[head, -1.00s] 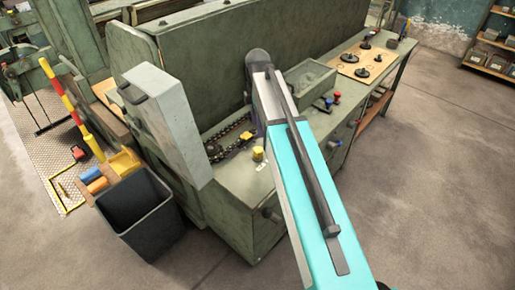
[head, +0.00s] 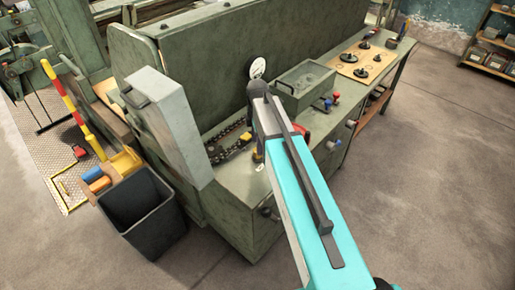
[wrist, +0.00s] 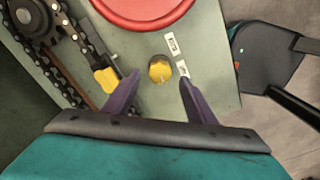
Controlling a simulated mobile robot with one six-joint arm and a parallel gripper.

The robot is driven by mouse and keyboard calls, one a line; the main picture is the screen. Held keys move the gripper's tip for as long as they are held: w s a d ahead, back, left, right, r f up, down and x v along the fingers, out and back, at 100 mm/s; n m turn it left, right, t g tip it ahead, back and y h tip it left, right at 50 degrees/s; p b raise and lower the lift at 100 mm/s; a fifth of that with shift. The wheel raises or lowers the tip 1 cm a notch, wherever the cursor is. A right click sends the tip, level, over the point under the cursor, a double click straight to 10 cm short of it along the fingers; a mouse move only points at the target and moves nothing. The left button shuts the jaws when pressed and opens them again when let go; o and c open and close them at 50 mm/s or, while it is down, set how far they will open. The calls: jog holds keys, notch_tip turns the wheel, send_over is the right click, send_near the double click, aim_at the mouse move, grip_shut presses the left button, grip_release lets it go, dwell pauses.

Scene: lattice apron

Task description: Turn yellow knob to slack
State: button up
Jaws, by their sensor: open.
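The yellow knob (wrist: 160,70) is a small round knob on the green bench top, in the middle of the wrist view. Two small white labels (wrist: 172,43) lie beside it, too small to read. My gripper (wrist: 159,80) is open, with its two purple fingers on either side of the knob in this view and nothing between them that is gripped. I cannot tell whether the fingertips touch it or are still above it. In the head view my arm hides the gripper and most of the knob.
A red disc (wrist: 140,10) lies just beyond the knob. A chain and sprocket (wrist: 25,18) with a yellow-ended part (wrist: 106,80) are to the left. In the head view, a grey box (head: 165,125), a gauge (head: 257,68) and an open tray (head: 305,85) stand around the arm.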

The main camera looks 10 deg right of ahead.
jog(key=shift+f+p, duration=0.55)
jog(key=shift+f, duration=1.55)
jog(key=shift+c, duration=0.2)
jog(key=c, duration=1)
